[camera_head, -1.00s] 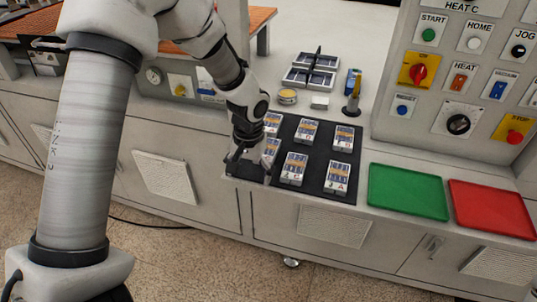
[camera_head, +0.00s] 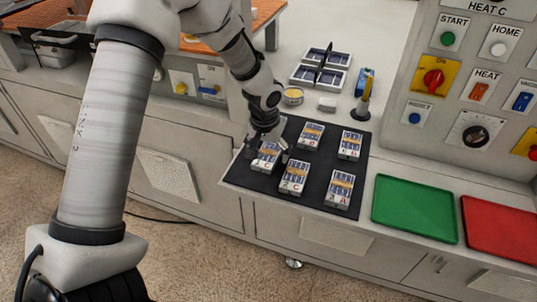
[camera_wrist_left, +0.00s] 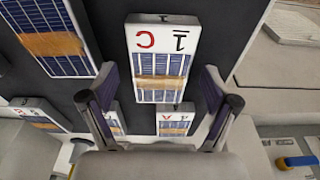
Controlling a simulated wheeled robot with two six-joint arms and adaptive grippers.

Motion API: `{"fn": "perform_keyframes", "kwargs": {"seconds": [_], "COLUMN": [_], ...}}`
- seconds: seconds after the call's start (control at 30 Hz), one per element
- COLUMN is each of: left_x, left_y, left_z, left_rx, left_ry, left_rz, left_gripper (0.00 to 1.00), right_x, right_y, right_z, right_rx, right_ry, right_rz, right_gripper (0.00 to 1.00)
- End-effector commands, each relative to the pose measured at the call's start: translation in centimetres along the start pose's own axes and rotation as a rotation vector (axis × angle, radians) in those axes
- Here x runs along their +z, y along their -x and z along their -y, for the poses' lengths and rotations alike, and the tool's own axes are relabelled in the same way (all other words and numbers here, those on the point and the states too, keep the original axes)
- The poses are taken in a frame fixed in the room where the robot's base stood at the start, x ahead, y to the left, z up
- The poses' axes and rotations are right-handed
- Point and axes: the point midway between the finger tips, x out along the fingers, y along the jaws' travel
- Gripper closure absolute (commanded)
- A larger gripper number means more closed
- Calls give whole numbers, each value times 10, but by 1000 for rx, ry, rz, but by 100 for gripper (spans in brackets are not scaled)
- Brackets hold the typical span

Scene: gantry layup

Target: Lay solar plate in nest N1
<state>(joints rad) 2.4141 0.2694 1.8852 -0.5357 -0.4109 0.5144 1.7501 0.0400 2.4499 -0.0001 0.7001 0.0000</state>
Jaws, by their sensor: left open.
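Several solar plates lie on a black mat (camera_head: 318,170), white blocks with blue cells and an amber band. My left gripper (camera_head: 268,148) comes down from the left over the front-left plate (camera_head: 265,160), marked C. In the left wrist view, the left gripper (camera_wrist_left: 163,100) is open, with one finger on either side of a plate (camera_wrist_left: 160,60) marked 1 C. I cannot tell whether the fingers touch it. Another plate marked C (camera_head: 293,177) lies to its right. A back-left plate is mostly hidden by the gripper. I cannot make out a nest marked N1. My right gripper is not in view.
Green tray (camera_head: 415,208) and red tray (camera_head: 500,233) lie right of the mat. Behind it are a dark rack with plates (camera_head: 320,70), a round yellow-topped tin (camera_head: 292,96), a white block (camera_head: 327,104) and a blue-and-yellow tool (camera_head: 363,98). The control panel (camera_head: 475,95) rises at right.

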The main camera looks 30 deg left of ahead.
Motion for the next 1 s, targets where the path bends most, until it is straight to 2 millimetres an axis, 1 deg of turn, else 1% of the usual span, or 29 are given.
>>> {"fn": "perform_keyframes", "kwargs": {"seconds": [0.1, 0.13, 0.17, 0.2, 0.27, 0.3, 0.33, 0.43, 0.47, 0.73, 0.87, 1.0], "left_x": [0, 0, 0, 0, 0, 0, 0, 0, 0, -1, -3, -6], "left_y": [0, 0, 0, 0, 0, 0, 0, 1, 1, 3, 13, 30], "left_z": [0, 0, 0, 0, 0, 0, 0, 0, 0, 0, 0, 0], "left_rx": [0, 0, 0, 0, 0, 0, 1, 1, 1, 1, 1, 2], "left_ry": [0, 0, 0, 0, 0, 0, 0, 0, 0, 0, 0, 0], "left_rz": [-1, -1, -1, -1, -1, -1, -1, -1, -1, -3, -3, -6], "left_gripper": [12, 16, 27, 41, 62, 76, 86, 86, 93, 93, 93, 93], "right_x": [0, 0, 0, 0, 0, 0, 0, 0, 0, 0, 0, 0], "right_y": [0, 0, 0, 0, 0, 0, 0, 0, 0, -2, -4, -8], "right_z": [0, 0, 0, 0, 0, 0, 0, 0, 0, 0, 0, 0], "right_rx": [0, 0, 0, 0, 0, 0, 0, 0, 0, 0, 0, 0], "right_ry": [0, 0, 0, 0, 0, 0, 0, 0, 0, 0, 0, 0], "right_rz": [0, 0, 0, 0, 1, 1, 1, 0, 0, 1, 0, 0], "right_gripper": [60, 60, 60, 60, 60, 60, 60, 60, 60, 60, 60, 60]}}
